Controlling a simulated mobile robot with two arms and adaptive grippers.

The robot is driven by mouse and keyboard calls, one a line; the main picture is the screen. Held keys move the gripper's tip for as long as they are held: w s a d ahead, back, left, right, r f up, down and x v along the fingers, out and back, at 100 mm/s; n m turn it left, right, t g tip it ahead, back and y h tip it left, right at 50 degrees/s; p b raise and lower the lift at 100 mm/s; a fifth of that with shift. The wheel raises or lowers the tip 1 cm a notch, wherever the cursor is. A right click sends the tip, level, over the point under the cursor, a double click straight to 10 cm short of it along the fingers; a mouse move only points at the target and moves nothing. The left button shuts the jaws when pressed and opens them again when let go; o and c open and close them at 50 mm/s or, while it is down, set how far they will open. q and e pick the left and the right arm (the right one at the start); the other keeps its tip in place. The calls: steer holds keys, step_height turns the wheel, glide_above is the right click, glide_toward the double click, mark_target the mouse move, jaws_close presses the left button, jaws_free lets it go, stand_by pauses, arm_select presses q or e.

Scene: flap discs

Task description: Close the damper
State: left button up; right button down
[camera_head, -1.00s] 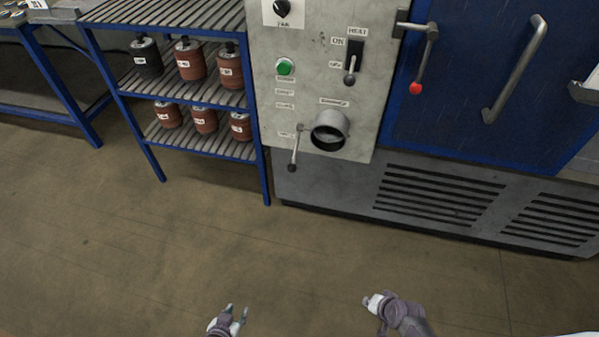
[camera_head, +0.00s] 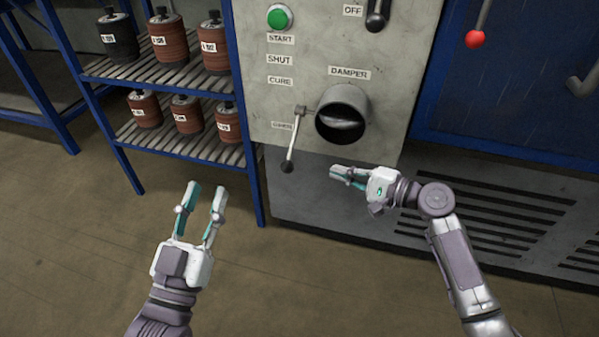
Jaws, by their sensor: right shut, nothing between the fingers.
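The damper (camera_head: 343,113) is a round metal duct stub on the grey panel, under a DAMPER label; its inner plate shows as a light strip in the dark opening. Its lever (camera_head: 293,140) is a thin metal rod with a dark knob (camera_head: 287,166), hanging down and slightly left from a pivot left of the duct. SHUT, CURE and a lower, unclear label stand up the panel left of it. My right gripper (camera_head: 336,173) is shut and empty, pointing left, below the duct and right of the knob, apart from it in the picture. My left gripper (camera_head: 206,187) is open and empty, lower left, before the rack.
A blue rack (camera_head: 170,72) with several labelled reddish and black flap disc stacks stands left of the panel. A green START button (camera_head: 279,17), a black OFF switch handle (camera_head: 377,15) and a red-knobbed door handle (camera_head: 475,38) sit higher up. The floor (camera_head: 70,255) at left is clear.

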arm_select(q)
steer(key=shift+s+r, duration=0.2)
steer(key=shift+r, duration=0.25)
arm_select(e)
steer(key=shift+a+r, duration=0.15)
steer(key=shift+r, duration=0.35)
